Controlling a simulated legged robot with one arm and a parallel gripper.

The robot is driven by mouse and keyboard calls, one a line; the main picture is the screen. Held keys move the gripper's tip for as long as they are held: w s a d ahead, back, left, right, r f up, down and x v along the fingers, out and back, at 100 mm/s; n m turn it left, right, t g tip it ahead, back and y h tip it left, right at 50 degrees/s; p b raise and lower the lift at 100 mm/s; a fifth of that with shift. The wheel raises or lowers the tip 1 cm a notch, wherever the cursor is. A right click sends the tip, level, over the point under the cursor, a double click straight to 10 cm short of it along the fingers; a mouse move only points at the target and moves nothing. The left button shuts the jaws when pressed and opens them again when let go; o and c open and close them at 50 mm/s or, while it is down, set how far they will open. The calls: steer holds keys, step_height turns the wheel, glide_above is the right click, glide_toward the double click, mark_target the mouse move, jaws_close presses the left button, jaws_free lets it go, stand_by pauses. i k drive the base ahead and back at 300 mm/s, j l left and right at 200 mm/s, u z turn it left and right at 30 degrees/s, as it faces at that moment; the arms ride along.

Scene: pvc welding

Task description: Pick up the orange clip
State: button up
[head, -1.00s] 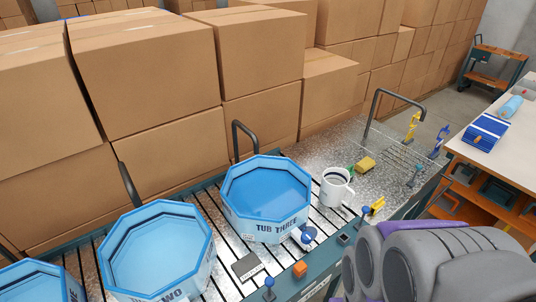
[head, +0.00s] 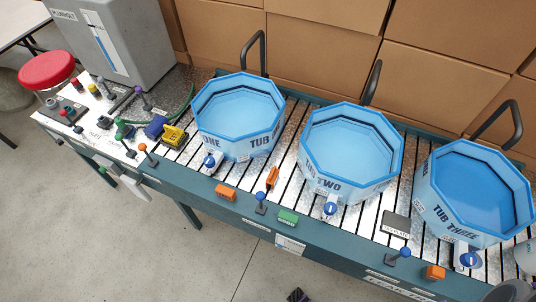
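A small orange clip (head: 272,178) lies on the slatted bed of the bench, in the gap between tub one (head: 238,140) and tub two (head: 325,188). It is slim and slanted, and nothing covers it. My gripper cannot be made out. A small dark piece with a purple tint shows at the bottom edge, and I cannot tell what it is.
Blue tub three (head: 445,215) stands at the right. An orange block (head: 225,192) and a green block (head: 288,218) sit along the front edge, with blue-knobbed levers. A grey machine (head: 105,45) and red stool (head: 47,70) are at the left. The floor in front (head: 130,250) is mostly clear.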

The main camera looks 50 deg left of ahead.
mark_target(274, 175)
steer(key=j+u, duration=0.1)
steer(key=u, duration=1.75)
steer(key=z, duration=1.95)
steer(key=u, duration=1.95)
steer(key=i+j+z, duration=0.15)
steer(key=j+z, duration=0.25)
steer(key=l, duration=0.1)
